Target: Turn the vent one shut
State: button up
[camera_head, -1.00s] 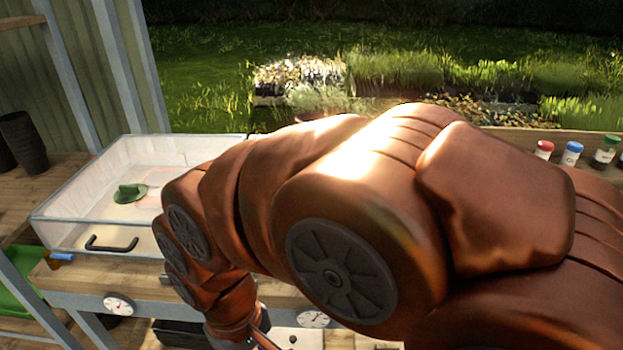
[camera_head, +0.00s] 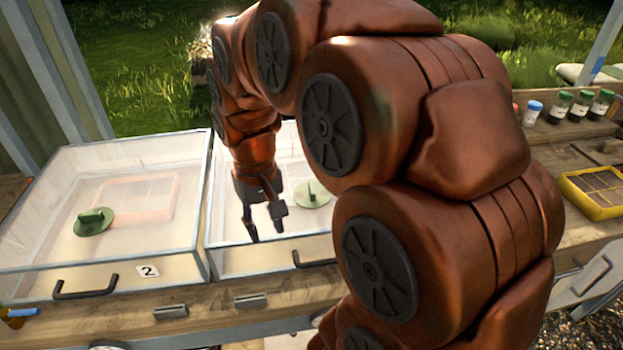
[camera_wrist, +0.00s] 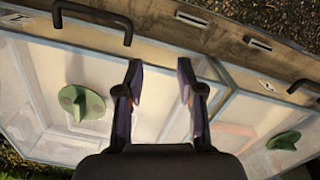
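Two clear-lidded boxes stand side by side in the head view. The left box (camera_head: 60,258) bears a "2" label (camera_head: 148,271); its green vent (camera_head: 93,222) is a round disc with a raised fin. The right box (camera_head: 225,262) has a similar green vent (camera_head: 312,195), partly behind my arm; I see no number on it there. My gripper (camera_head: 266,234) is open and empty over the right box, left of and nearer than its vent. In the wrist view, my open fingers (camera_wrist: 162,82) lie between one vent (camera_wrist: 82,102) at left and the other (camera_wrist: 284,140) at right.
Dark handles (camera_head: 86,287) project from the box fronts. A wooden bench edge (camera_head: 205,305) runs before them. Capped bottles (camera_head: 560,106) and a yellow tray (camera_head: 597,190) stand at right. My arm hides much of the middle.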

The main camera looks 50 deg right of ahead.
aim_at(312, 187)
jog(key=w+d, duration=0.1)
jog(key=d, duration=0.1)
jog(key=w+d+r+m, duration=0.1)
jog(key=d, duration=0.2)
jog(key=w+d+r+m, duration=0.1)
jog(key=d, duration=0.1)
jog(key=shift+w+d+p, duration=0.15)
jog(key=shift+d+p, duration=0.15)
jog(key=shift+p, duration=0.05)
jog(key=d, duration=0.3)
jog(key=d+r+m, duration=0.1)
jog(key=d, duration=0.2)
jog(key=w+d+m, duration=0.1)
jog(key=d, duration=0.3)
jog(key=shift+w+r+t+p, duration=0.1)
jog(key=shift+r+t+p, duration=0.05)
jog(key=shift+t+p, duration=0.25)
jog(key=shift+f+p, duration=1.2)
jog(key=shift+f, duration=2.65)
jog(key=shift+c, duration=0.3)
grip_shut()
